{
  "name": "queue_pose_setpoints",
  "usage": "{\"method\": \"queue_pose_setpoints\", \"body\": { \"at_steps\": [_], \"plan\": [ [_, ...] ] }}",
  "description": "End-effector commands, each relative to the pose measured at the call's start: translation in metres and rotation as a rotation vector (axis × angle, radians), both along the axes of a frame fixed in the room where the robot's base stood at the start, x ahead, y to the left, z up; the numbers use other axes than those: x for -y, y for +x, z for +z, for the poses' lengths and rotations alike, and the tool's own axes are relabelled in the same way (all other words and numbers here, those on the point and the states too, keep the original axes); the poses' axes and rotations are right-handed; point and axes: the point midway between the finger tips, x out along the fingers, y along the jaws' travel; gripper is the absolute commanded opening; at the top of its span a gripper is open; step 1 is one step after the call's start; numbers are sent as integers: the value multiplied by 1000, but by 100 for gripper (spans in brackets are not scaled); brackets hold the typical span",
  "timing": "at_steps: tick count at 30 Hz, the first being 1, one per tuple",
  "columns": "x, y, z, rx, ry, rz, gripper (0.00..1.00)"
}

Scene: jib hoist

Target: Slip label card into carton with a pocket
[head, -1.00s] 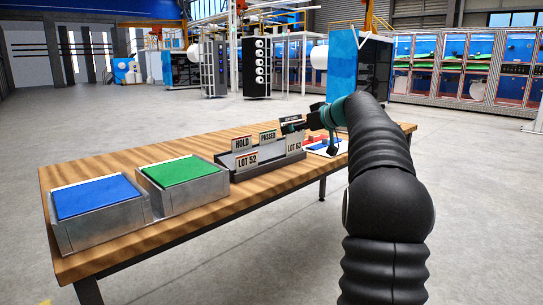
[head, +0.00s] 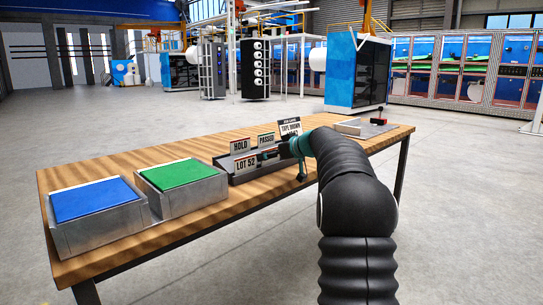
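Several white label cards stand in a dark grey rack (head: 222,164) on the wooden table: the HOLD card (head: 240,145), the PASSED card (head: 266,139), the LOT 52 card (head: 245,167) and a taller card reading TAPE BROWN (head: 290,127). My gripper (head: 268,155), with teal and dark parts, is at the right part of the rack, just right of the LOT 52 card and below the PASSED card. Its fingers are small and overlap the rack, so I cannot tell whether they hold a card. The LOT 63 card does not show now. I cannot make out a carton with a pocket.
A blue-topped block (head: 92,198) and a green-topped block (head: 182,172) sit in metal holders at the table's left. A light tray (head: 362,129) and a small red-topped item (head: 378,118) are at the far right end. Open floor surrounds the table.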

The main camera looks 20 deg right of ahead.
Motion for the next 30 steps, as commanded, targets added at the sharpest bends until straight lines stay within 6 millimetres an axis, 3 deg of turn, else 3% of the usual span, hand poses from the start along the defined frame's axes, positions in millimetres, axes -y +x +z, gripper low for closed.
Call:
{"method": "queue_pose_setpoints", "body": {
  "at_steps": [12,13,14,15,28,30],
  "plan": [
    [0,0,-4,0,0,0,76],
    [0,0,-3,0,0,0,92],
    [0,0,-3,0,0,0,99],
    [0,0,-3,0,0,0,100],
    [0,0,3,0,0,0,100],
    [4,-7,4,2,-2,-2,100]
  ]
}}
